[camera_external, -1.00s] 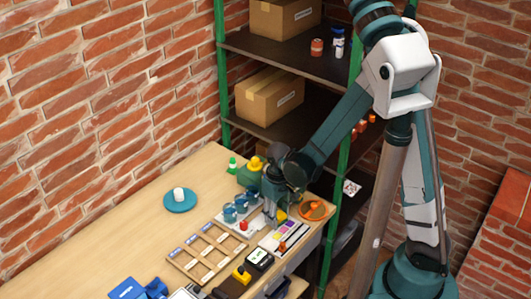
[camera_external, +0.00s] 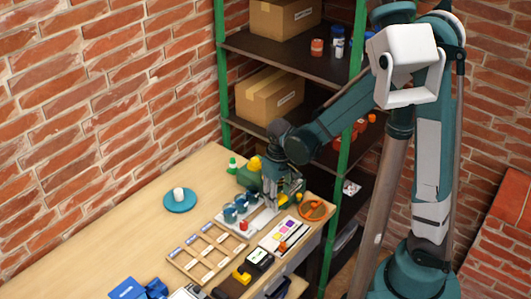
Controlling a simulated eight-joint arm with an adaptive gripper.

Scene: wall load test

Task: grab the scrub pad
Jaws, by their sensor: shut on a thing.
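My gripper (camera_external: 279,198) is over the far right end of the wooden workbench, pointing down. It is shut on a small yellow thing (camera_external: 283,200), which looks like the scrub pad. The pad is small in this view and the fingers hide part of it. It seems to be a little above the bench, but the exact gap cannot be told.
Blue-grey cups (camera_external: 236,208) stand on a white tray left of my gripper. An orange round dish (camera_external: 312,210) is close on the right. A wooden divided tray (camera_external: 207,252) lies nearer. A shelf (camera_external: 290,50) stands behind. The bench's left part is mostly clear.

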